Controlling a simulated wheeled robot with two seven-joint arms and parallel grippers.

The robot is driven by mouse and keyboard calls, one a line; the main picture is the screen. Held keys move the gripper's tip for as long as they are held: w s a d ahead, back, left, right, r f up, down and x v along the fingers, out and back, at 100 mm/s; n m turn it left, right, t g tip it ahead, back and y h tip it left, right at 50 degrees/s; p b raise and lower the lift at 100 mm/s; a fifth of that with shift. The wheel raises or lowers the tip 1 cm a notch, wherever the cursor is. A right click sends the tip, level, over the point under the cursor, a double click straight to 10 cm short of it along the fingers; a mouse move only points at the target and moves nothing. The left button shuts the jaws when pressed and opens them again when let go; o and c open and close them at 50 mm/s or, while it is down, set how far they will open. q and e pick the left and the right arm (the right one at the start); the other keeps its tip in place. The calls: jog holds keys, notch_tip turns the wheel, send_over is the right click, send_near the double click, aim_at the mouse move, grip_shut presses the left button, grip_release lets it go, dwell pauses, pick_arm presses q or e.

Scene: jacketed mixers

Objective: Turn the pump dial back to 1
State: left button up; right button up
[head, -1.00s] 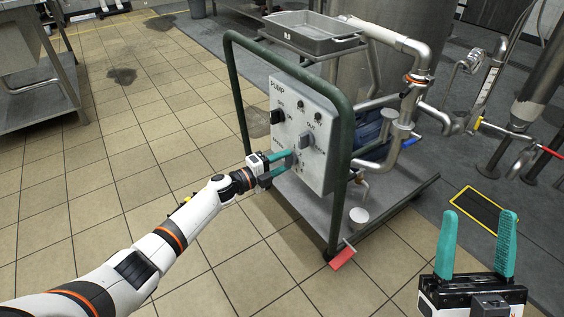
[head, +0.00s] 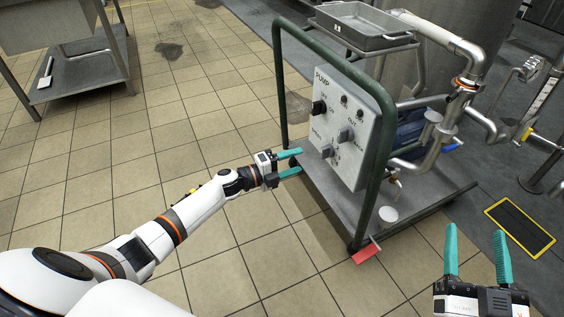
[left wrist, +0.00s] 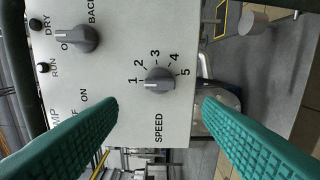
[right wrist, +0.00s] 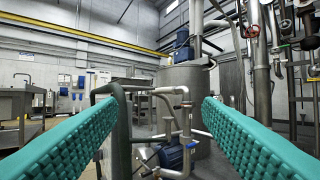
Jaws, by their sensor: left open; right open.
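The pump panel (head: 348,125) is a white box on a green-framed cart. Its grey SPEED dial (left wrist: 158,79), numbered 1 to 5, faces me in the left wrist view, with its pale mark turned toward the 1. The same dial shows low on the panel in the head view (head: 327,151). My left gripper (head: 299,162) is open and empty, just off the panel, with its teal fingers apart and not touching the dial. My right gripper (head: 477,255) is open and empty at the lower right, away from the cart.
Another grey knob (left wrist: 77,39) and a black switch (head: 319,107) are on the panel. The cart's green rail (head: 381,150) rises beside the panel. A metal tray (head: 364,30) sits above.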

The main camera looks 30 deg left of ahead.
pick_arm(q)
jog(key=shift+v, duration=1.8)
pick_arm(e)
jog(key=shift+w+d+f+g+h, duration=0.1)
jog(key=shift+w+f+g+h, duration=0.05)
jog(key=shift+f+g, duration=0.5)
jog(key=shift+w+d+f+g+h, duration=0.15)
jog(key=shift+f+g, duration=0.3)
jog(key=shift+f, duration=0.4)
jog(key=shift+a, duration=0.1)
